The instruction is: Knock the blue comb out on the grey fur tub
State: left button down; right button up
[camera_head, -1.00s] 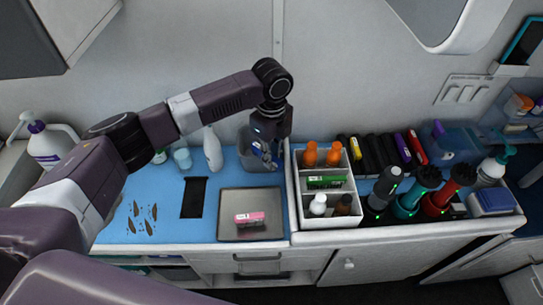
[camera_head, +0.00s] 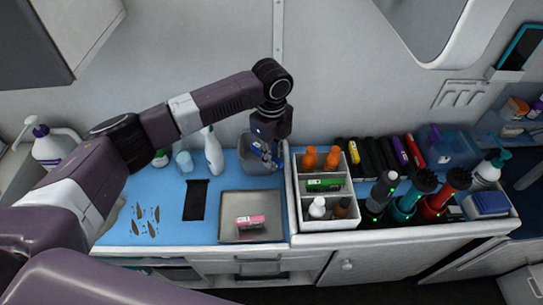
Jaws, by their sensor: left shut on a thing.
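The grey fur tub (camera_head: 248,158) stands at the back of the blue counter mat, left of the white divided box. My left gripper (camera_head: 268,158) points down over the tub's right side and is shut. A small blue shape shows at its fingertips, apparently the blue comb (camera_head: 276,163). The gripper hides much of it, and I cannot tell whether it touches the tub. My right gripper is not in view.
A metal tray (camera_head: 240,234) with a pink-topped brush (camera_head: 250,222) lies in front. The white divided box (camera_head: 330,224) with bottles stands close on the right. A white spray bottle (camera_head: 213,152) stands left of the tub. Dark tufts (camera_head: 148,222) lie on the mat (camera_head: 172,228).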

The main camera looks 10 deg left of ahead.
pick_arm(q)
jog(key=shift+f, duration=0.95)
dwell(1.6)
jog(key=shift+p, duration=0.3)
jog(key=shift+r+p, duration=2.9)
jog(key=shift+r, duration=0.15)
